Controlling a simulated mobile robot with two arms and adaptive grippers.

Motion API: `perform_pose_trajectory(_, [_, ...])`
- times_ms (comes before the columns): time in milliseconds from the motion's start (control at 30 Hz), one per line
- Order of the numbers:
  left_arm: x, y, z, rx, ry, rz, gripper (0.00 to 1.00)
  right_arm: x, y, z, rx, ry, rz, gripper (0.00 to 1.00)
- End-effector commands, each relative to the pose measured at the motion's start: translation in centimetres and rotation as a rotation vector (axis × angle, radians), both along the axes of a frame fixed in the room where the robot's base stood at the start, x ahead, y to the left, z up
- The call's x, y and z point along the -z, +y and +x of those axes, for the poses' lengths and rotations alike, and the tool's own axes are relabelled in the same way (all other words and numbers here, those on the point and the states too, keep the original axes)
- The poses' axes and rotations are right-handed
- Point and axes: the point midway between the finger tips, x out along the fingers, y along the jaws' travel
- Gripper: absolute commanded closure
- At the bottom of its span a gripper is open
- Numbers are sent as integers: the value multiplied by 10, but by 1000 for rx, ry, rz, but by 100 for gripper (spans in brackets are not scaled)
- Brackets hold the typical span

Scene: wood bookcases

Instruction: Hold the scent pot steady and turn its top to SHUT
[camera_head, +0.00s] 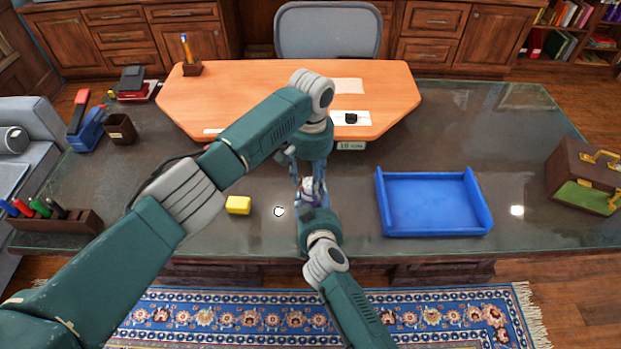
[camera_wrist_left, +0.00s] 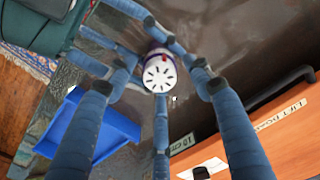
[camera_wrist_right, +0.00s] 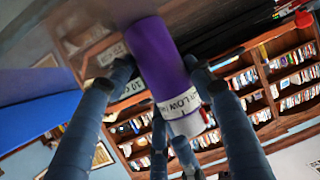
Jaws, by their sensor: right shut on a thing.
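The scent pot (camera_head: 308,187) is small in the head view, between my two grippers above the dark glass desk top. In the left wrist view its white round top (camera_wrist_left: 159,72) shows dark radial slots, with a purple rim and a small red mark beside it. In the right wrist view its purple body (camera_wrist_right: 157,58) carries a white band with partly hidden lettering. My right gripper (camera_wrist_right: 160,85) is shut on the body. My left gripper (camera_wrist_left: 160,85) points down over the top, fingers spread around it and seemingly apart from it. The SHUT marking cannot be read.
A blue tray (camera_head: 432,204) lies to the right and a yellow block (camera_head: 238,205) to the left on the desk (camera_head: 350,235). A pen holder (camera_head: 55,222) stands far left, a brown case (camera_head: 583,178) far right.

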Motion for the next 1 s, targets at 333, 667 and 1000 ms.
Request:
perform_pose_trajectory(333, [-18, -1, 0, 1, -2, -1, 48, 1, 0, 0, 0, 1, 0, 81])
perform_pose_trajectory(667, [-87, -1, 1, 0, -3, -1, 48, 1, 0, 0, 1, 2, -1, 81])
perform_pose_trajectory(1000, [-119, 0, 0, 0, 0, 0, 48, 1, 0, 0, 1, 2, -1, 81])
